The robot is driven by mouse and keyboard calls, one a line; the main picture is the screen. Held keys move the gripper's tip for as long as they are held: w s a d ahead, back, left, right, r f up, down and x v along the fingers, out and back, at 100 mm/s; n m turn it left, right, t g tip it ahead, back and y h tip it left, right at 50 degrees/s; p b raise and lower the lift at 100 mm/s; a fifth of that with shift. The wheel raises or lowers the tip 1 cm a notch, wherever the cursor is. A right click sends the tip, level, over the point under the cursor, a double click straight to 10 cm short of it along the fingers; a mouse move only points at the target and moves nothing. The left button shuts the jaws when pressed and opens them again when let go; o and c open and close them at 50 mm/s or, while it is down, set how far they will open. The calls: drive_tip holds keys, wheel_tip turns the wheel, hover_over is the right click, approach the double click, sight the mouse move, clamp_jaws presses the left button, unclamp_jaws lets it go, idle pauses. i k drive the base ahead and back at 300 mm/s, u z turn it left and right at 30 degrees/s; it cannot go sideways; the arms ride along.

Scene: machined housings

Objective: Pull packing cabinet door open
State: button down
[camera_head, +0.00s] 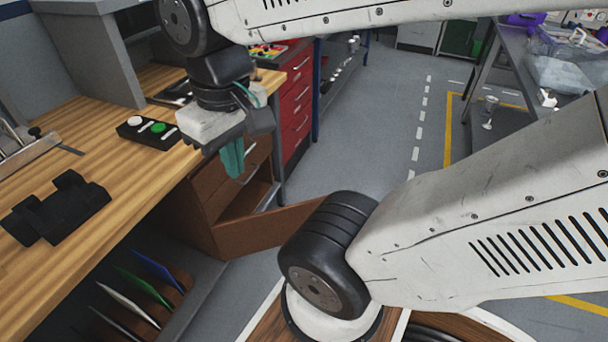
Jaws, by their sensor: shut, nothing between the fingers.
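The brown wooden cabinet (195,205) stands under the workbench. A low brown door panel (265,229) stands swung out from its lower front toward the right, and the dark opening behind it shows. My black forearm joint covers the panel's right end. A drawer front with a pale handle (250,173) is above the opening. My gripper (232,160), with teal fingers pointing down, is shut and empty. In the picture it is in front of the drawer front, above the door panel; whether it touches the cabinet cannot be told.
The wooden workbench (100,185) on the left holds a black button box (146,131) and a black holder (55,207). Colored folders (140,284) stand in a rack below. A red drawer unit (296,100) is behind the cabinet. Grey floor (370,130) is clear toward the back.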

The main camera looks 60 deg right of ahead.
sight(234, 238)
drive_tip(key=z, duration=1.05)
drive_tip(key=i, duration=0.3)
drive_tip(key=z, duration=2.1)
drive_tip(key=i, duration=0.3)
drive_tip(key=u, duration=2.7)
